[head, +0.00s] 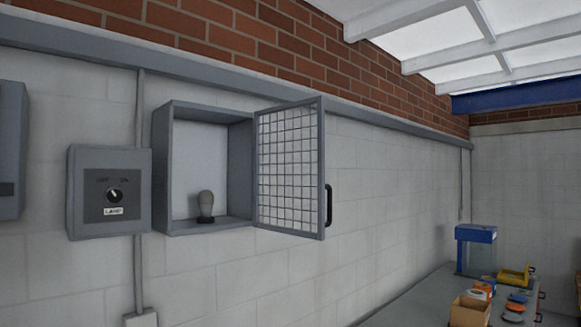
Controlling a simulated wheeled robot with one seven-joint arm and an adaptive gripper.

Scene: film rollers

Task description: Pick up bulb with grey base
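A bulb (206,203) stands upright inside an open grey wall cabinet (162,172). Its rounded top is greyish beige and its base (206,218) is dark grey. It stands on the cabinet floor, left of the middle. The cabinet's wire mesh door (290,170) is swung open to the right. My gripper is not in view.
A grey switch box (109,190) labelled LAMP is on the wall left of the cabinet. The door's dark handle (329,205) sticks out at right.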

